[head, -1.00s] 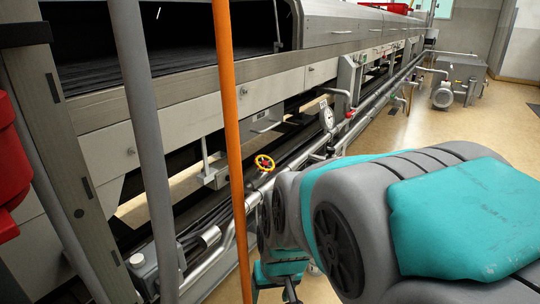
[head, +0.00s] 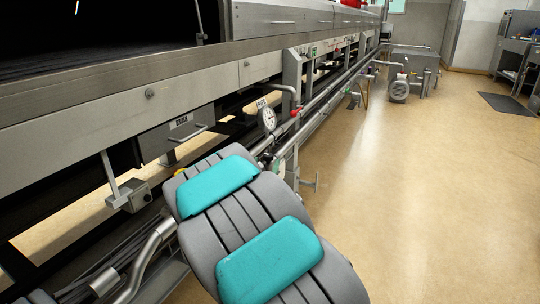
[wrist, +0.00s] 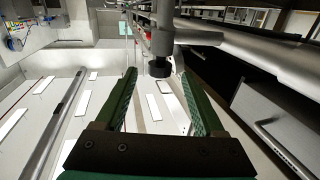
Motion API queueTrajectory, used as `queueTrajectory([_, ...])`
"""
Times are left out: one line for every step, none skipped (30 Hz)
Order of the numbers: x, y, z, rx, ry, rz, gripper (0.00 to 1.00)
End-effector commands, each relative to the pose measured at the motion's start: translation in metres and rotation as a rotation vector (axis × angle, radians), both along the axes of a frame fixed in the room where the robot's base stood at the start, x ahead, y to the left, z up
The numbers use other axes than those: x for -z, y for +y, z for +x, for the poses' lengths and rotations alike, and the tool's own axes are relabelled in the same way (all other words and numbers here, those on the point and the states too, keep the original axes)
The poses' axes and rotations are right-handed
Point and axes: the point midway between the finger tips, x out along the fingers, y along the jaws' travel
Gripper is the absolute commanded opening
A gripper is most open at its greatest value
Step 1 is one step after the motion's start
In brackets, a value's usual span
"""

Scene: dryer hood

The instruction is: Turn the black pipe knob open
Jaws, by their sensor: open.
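In the wrist view, a dark knob-like piece (wrist: 160,67) sits at the end of a short grey pipe stub, near the top middle. It appears to be the black pipe knob. My gripper (wrist: 159,74) shows two green fingers spread apart with nothing clasped between them. The dark piece lies between the fingertips in the picture; whether it is inside the jaws or beyond them I cannot tell. In the head view, my grey and teal arm covers the gripper and the knob.
The long steel machine (head: 110,100) runs along the left, with pipes beside it. A round gauge (head: 268,119) stands just beyond my arm. The tan floor (head: 400,190) on the right is clear.

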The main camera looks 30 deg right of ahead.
Motion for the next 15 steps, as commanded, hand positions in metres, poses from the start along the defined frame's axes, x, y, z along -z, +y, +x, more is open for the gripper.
queueTrajectory([0.0, -0.003, 0.002, 0.003, -0.004, -0.005, 0.71])
queueTrajectory([0.0, -0.004, 0.004, 0.004, -0.005, -0.006, 0.71])
queueTrajectory([0.0, -0.007, 0.007, 0.005, -0.005, -0.007, 0.71])
queueTrajectory([0.0, -0.01, 0.01, 0.005, -0.005, -0.006, 0.71])
queueTrajectory([0.0, -0.012, 0.014, 0.005, -0.004, -0.006, 0.71])
queueTrajectory([-0.001, -0.015, 0.019, 0.003, -0.004, -0.006, 0.71])
queueTrajectory([0.0, -0.018, 0.023, 0.004, -0.004, -0.005, 0.71])
queueTrajectory([0.0, -0.021, 0.026, 0.004, -0.003, -0.004, 0.71])
queueTrajectory([0.0, -0.025, 0.031, 0.004, -0.003, -0.004, 0.71])
queueTrajectory([0.0, -0.029, 0.035, 0.005, -0.003, -0.003, 0.71])
queueTrajectory([0.0, -0.031, 0.038, 0.004, -0.003, -0.004, 0.71])
queueTrajectory([-0.001, -0.034, 0.043, 0.004, -0.004, -0.004, 0.71])
queueTrajectory([-0.001, -0.036, 0.047, 0.003, -0.005, -0.004, 0.71])
queueTrajectory([-0.001, -0.038, 0.05, 0.003, -0.005, -0.004, 0.71])
queueTrajectory([0.0, -0.04, 0.053, 0.002, -0.004, -0.004, 0.71])
